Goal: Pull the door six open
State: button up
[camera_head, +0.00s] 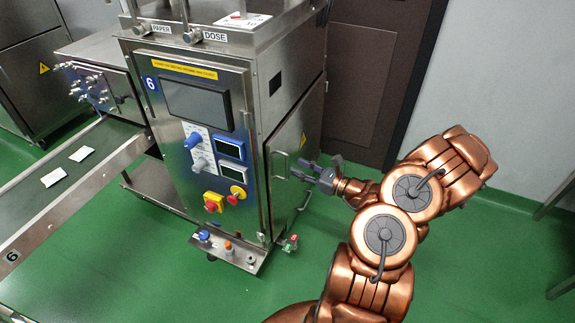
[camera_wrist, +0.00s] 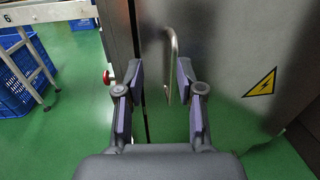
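The machine marked 6 (camera_head: 205,130) stands at the centre of the head view. Its steel side door (camera_head: 297,140) is on the right flank and looks closed or nearly so. The door handle (camera_wrist: 172,62) is a thin vertical bar in the wrist view, near the door's left edge. The door (camera_wrist: 232,75) carries a yellow warning triangle. My gripper (camera_wrist: 159,97) is open, its fingers on either side of the handle's line of sight. In the head view my gripper (camera_head: 302,172) is beside the door; contact with the handle cannot be told.
A conveyor (camera_head: 60,215) with white packets runs left of the machine. A control box with knobs (camera_head: 230,248) juts out low in front. A brown door (camera_head: 365,85) and grey wall are behind. Blue crates (camera_wrist: 25,90) stand at left in the wrist view. Green floor is clear in front.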

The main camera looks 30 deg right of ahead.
jog(key=d+f+m, duration=0.1)
jog(key=d+f, duration=0.1)
send_over(287, 177)
jog(key=shift+w+d+r+h, duration=0.15)
jog(key=shift+w+d+h, duration=0.1)
jog(key=shift+h, duration=0.15)
jog(key=shift+c, duration=0.2)
grip_shut()
dwell(0.6)
